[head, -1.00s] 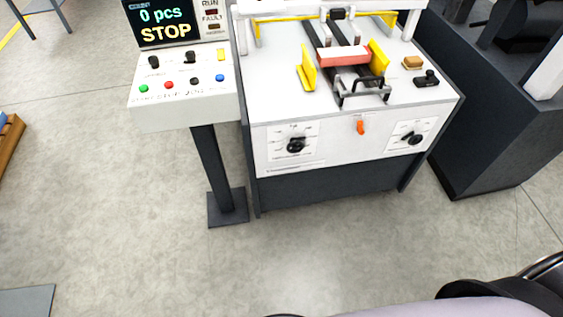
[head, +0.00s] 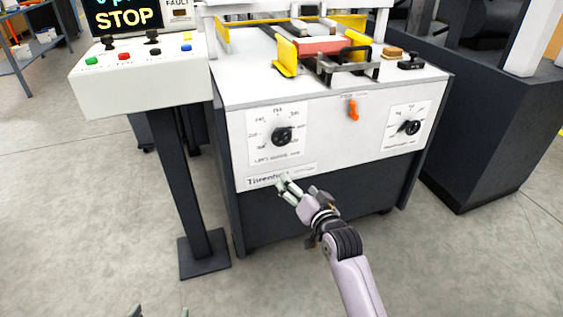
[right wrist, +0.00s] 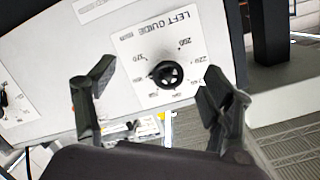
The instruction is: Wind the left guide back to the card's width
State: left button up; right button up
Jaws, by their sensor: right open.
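The left guide's dial has a black knob (head: 282,136) on the left of the machine's white front panel. In the right wrist view the same knob (right wrist: 166,74) sits on a white scale plate marked "LEFT GUIDE mm". My right gripper (head: 287,190) is open and empty, below and apart from the knob. In the right wrist view its fingers (right wrist: 158,92) stand apart, with the knob between them in the picture. The yellow left guide (head: 286,56) stands beside the reddish card stack (head: 322,45). Two dark tips at the bottom edge may be my left gripper (head: 160,312).
A second knob (head: 411,127) is on the right of the panel, with an orange lever (head: 352,110) between. A control box (head: 140,85) with buttons, its screen reading STOP, stands at left. A dark cabinet (head: 490,130) is at right. The floor in front is clear.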

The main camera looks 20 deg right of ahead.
jog(key=m+t+b, duration=0.1)
jog(key=t+b, duration=0.1)
jog(key=b, duration=0.1)
send_near(283, 138)
jog(key=w+b, duration=0.1)
jog(key=w, duration=0.2)
jog(key=w+b, duration=0.2)
jog(key=w, duration=0.2)
jog(key=w+b, duration=0.1)
jog(key=w, duration=0.2)
jog(key=shift+w+a, duration=0.25)
pick_arm(q)
jog(key=s+d+r+t+h, duration=0.1)
jog(key=r+t+h, duration=0.1)
jog(key=r+t, duration=0.5)
jog(key=s+d+r+t+h, duration=0.1)
jog(key=r+t, duration=0.6)
jog(key=r, duration=1)
jog(key=shift+s+h, duration=0.75)
jog(key=shift+h, duration=0.25)
pick_arm(e)
jog(key=shift+w, duration=0.25)
jog(key=shift+c, duration=0.5)
jog(key=c, duration=1.1)
